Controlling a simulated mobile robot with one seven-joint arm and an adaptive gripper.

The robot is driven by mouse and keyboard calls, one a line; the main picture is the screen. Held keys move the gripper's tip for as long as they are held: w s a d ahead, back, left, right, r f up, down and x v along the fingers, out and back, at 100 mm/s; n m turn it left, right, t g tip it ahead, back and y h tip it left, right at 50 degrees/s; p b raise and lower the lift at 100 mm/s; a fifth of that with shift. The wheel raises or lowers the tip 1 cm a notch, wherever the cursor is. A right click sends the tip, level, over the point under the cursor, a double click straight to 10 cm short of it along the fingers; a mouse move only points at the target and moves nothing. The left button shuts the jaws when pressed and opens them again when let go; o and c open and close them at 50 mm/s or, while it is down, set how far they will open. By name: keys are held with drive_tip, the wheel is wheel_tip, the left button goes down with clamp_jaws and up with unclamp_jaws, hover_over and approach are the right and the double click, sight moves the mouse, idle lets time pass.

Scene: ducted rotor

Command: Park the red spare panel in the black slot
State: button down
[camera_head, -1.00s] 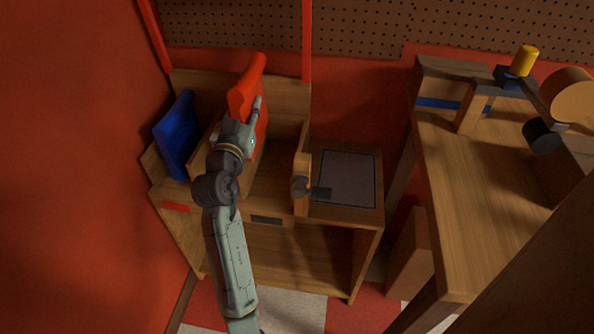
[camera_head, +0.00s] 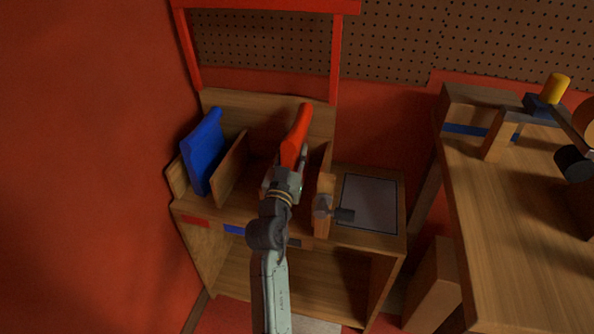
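My gripper (camera_head: 287,178) appears shut on the red spare panel (camera_head: 296,137), which stands on edge with its top leaning slightly right. The panel is over the right-hand bay of the wooden rack (camera_head: 315,110), close to its right divider (camera_head: 325,190). Its lower edge is hidden behind my gripper and arm, so I cannot tell whether it touches the rack floor. The black tag (camera_head: 293,243) on the rack's front edge lies below this bay, partly covered by my arm. My fingertips are small and partly hidden.
A blue panel (camera_head: 203,150) stands in the left bay, beside a wooden divider (camera_head: 230,170). A red tag (camera_head: 195,221) and a blue tag (camera_head: 234,230) mark the front edge further left.

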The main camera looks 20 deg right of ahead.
drive_tip(key=shift+f, duration=2.1)
drive_tip(key=shift+b, duration=0.3)
drive_tip(key=shift+f, duration=0.2)
drive_tip(key=c, duration=1.3)
unclamp_jaws()
